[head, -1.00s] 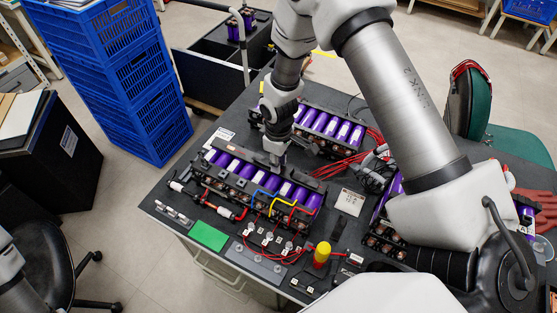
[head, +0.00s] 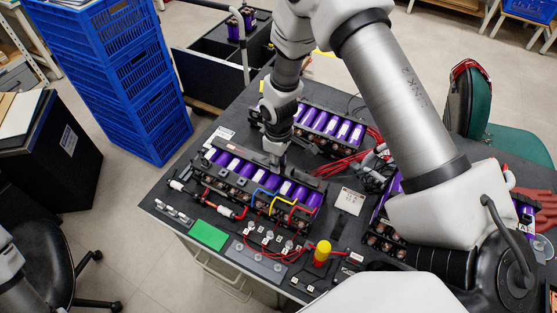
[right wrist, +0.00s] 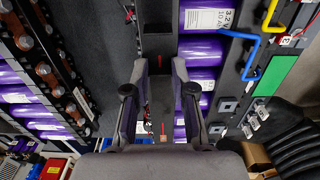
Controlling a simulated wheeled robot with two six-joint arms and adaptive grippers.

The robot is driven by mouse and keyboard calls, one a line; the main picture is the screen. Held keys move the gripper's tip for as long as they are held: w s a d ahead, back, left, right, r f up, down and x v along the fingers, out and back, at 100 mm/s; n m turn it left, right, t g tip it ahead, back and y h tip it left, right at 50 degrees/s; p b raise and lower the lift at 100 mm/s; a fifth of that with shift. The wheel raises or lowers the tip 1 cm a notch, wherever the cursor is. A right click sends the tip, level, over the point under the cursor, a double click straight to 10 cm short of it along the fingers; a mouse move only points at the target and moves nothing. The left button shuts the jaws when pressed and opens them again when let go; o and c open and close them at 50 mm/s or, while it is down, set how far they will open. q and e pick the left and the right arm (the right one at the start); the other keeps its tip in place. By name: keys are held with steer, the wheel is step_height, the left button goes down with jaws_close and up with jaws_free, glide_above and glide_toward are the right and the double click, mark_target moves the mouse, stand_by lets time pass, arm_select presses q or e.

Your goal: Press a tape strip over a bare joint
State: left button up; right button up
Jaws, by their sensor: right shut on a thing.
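My right gripper (head: 276,157) reaches down over the back edge of the front pack of purple cells (head: 241,169). In the right wrist view my right gripper (right wrist: 160,66) has its two fingers close together on a narrow dark piece (right wrist: 159,80), which I take to be the tape strip. Its outline is hard to make out against the dark parts below. The front pack's purple cells (right wrist: 200,50) lie just right of the fingers. I cannot make out the bare joint. My left gripper is outside the views.
A second purple-cell pack (head: 333,127) stands behind, with red cables (head: 350,163) to its right. Blue and yellow wires (head: 282,203) arch over the front pack. A green pad (head: 209,235) and yellow-topped knob (head: 322,250) are at the table's front.

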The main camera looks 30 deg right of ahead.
steer(key=shift+f, duration=0.1)
stand_by(0.3)
steer(key=o, duration=0.8)
steer(key=shift+c, duration=0.2)
step_height(320, 180, up, 12)
steer(key=shift+f, duration=0.1)
